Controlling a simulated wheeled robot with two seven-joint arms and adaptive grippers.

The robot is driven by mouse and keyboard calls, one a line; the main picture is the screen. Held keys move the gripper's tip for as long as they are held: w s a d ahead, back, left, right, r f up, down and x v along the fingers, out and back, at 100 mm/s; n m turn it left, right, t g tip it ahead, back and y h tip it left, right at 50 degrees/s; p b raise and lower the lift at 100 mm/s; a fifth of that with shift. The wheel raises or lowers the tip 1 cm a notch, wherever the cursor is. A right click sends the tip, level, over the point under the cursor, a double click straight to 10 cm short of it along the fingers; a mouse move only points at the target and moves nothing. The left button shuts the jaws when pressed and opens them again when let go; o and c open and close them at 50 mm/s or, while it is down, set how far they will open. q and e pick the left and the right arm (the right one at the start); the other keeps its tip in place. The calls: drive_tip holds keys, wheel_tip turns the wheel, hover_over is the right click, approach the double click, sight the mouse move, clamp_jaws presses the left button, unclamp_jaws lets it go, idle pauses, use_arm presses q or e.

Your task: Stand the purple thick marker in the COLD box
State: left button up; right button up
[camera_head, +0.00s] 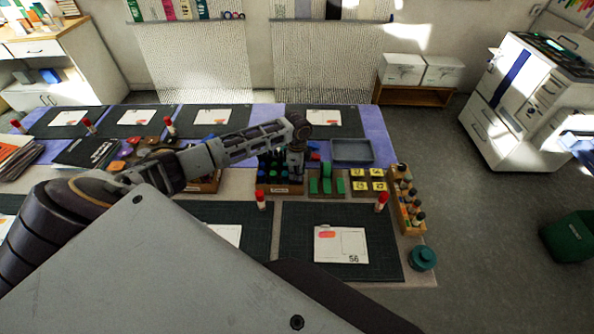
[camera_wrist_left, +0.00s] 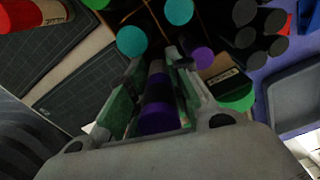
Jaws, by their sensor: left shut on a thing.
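My left gripper (camera_head: 296,168) is shut on a purple thick marker, seen between its two fingers in the left wrist view (camera_wrist_left: 158,108). In the head view the marker is mostly hidden by the gripper. The gripper is at the wooden COLD box (camera_head: 279,190), over its right part. In the wrist view two teal-capped markers (camera_wrist_left: 131,41) and another purple-capped one (camera_wrist_left: 202,57) stand around the gripper, near the box's dark label (camera_wrist_left: 224,83). I cannot tell how far the held marker reaches into the box. My right gripper is not in view.
A green-block holder (camera_head: 327,185) and a yellow-block tray (camera_head: 369,183) stand right of the box. A grey tray (camera_head: 353,150) lies behind. Dark-topped markers (camera_wrist_left: 262,35) stand close by. Red-capped glue sticks (camera_head: 261,200) stand in front, beside dark mats (camera_head: 380,225).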

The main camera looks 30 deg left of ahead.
use_arm(q)
drive_tip(key=shift+f, duration=1.1)
drive_tip(key=o, duration=0.8)
drive_tip(key=shift+c, duration=0.2)
drive_tip(key=shift+r, duration=6)
drive_tip(key=shift+f, duration=0.1)
